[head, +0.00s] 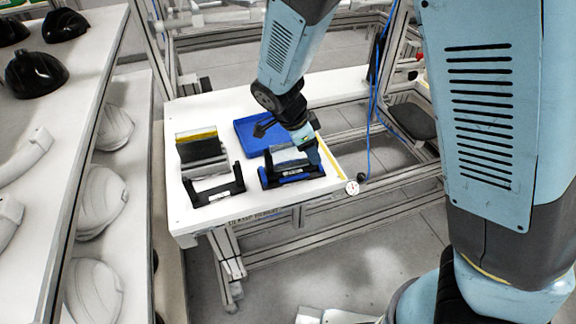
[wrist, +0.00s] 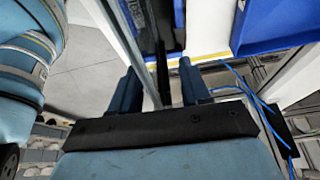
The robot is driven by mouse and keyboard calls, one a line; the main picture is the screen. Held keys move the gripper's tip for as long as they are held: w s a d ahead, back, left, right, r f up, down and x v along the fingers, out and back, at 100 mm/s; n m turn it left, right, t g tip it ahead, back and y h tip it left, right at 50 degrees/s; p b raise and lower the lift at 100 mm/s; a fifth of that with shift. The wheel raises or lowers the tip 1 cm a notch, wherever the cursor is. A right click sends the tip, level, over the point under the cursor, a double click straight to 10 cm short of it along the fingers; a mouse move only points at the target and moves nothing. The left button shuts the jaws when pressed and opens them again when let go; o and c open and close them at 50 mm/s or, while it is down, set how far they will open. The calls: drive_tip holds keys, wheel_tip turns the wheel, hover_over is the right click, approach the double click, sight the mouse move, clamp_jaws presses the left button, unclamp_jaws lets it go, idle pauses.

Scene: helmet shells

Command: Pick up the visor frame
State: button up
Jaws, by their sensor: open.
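The visor frame is most likely the pale thin panel (head: 286,155) standing in the black and blue holder (head: 291,177) at the right front of the white table. The arm hides part of it. My gripper (head: 307,148) is over the right end of this holder, pointing down. In the wrist view its two blue fingers (wrist: 158,74) stand apart. A thin edge-on plate (wrist: 153,58) and a dark upright part lie between them in the picture. I cannot tell whether either finger touches the plate.
A similar black holder (head: 213,191) stands to the left, with a stack of grey and yellow-edged panels (head: 201,150) behind it. A blue tray (head: 252,138) lies behind the right holder and also shows in the wrist view (wrist: 276,22). Shelves with helmet shells (head: 101,195) stand left.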

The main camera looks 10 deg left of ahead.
drive_tip(key=shift+d+f, duration=0.1)
drive_tip(key=shift+f, duration=0.15)
drive_tip(key=shift+c, duration=0.2)
clamp_jaws()
